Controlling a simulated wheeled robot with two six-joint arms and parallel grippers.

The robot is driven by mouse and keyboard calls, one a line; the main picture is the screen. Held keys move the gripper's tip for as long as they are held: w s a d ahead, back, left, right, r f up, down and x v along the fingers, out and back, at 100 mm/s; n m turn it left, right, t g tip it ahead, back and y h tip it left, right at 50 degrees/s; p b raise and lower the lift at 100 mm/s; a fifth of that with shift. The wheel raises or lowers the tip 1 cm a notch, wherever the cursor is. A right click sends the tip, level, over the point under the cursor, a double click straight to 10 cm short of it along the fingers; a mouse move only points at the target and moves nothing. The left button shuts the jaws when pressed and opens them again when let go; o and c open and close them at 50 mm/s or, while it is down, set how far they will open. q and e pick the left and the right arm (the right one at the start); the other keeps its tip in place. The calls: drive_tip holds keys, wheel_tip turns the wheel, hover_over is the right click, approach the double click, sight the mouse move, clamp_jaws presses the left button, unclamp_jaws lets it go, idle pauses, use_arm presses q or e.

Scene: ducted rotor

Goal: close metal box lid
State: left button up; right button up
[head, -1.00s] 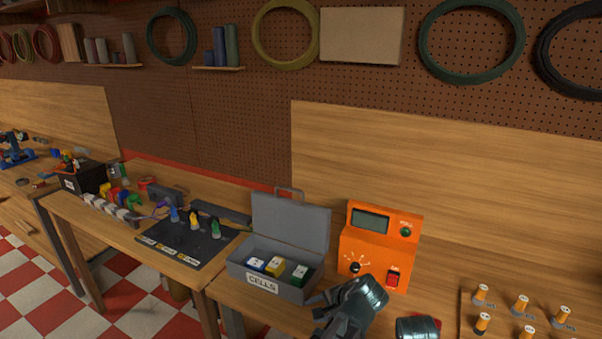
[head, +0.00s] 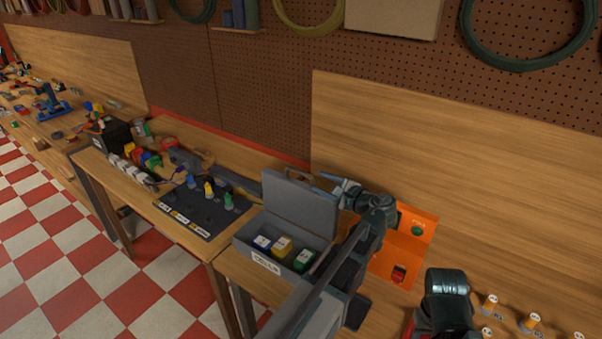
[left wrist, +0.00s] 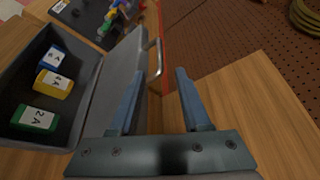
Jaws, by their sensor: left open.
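The grey metal box (head: 244,246) stands open on the bench, its lid (head: 298,212) raised and leaning back. Several labelled cells, blue, yellow and green, lie inside. My left gripper (head: 326,180) is open beside the lid's upper right corner. In the left wrist view, the gripper (left wrist: 158,88) has its fingers apart with nothing held between them. The lid (left wrist: 103,88) is at its left finger, and the lid's handle (left wrist: 157,58) shows just beyond the fingertips. I cannot tell whether a finger touches the lid. My right gripper is not in view.
A dark mat (head: 203,215) with small coloured pieces lies to the left. Bare bench lies behind the lid.

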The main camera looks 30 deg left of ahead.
sight(303, 174)
use_arm(q)
drive_tip(key=b+x, duration=0.2)
drive_tip(key=x, duration=0.9)
drive_tip(key=shift+w+a+f, duration=0.1)
drive_tip(key=shift+a, duration=0.15)
drive_tip(key=shift+c, duration=0.3)
clamp_jaws()
idle(0.7)
